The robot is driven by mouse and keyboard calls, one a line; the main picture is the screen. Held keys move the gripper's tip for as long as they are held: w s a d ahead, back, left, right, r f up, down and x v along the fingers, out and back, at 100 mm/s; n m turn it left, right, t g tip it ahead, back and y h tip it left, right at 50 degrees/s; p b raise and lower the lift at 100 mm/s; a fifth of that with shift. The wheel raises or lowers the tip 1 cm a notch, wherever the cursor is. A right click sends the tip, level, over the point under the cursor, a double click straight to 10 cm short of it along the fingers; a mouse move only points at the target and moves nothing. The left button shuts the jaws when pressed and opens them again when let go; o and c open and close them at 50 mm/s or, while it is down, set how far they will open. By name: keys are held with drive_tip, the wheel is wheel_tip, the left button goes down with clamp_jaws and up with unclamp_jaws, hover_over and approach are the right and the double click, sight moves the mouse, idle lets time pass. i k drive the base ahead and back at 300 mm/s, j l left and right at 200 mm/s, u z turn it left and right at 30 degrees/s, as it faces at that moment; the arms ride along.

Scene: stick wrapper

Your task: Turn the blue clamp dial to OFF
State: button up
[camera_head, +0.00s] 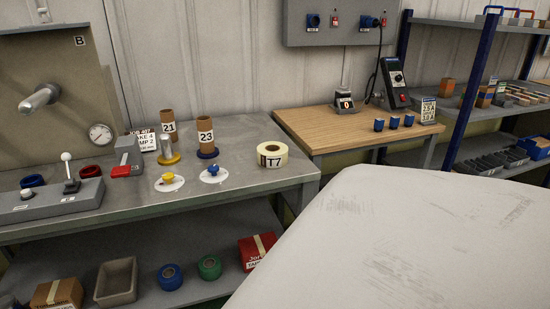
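The blue clamp dial (213,170) is a small blue knob on a white round plate. It sits on the grey metal bench top (252,180), right of a similar yellow dial (169,178). The plate's markings are too small to read, so I cannot tell where the dial points. My gripper is not in view.
Behind the dials stand brown tubes marked 21 (168,124) and 23 (205,131). A T7 tape roll (272,154) lies to the right. A grey lever box (50,198) and red-handled block (127,158) stand left. The bench front near the dials is clear.

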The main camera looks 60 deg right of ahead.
sight(212, 170)
drive_tip(key=z, duration=1.3)
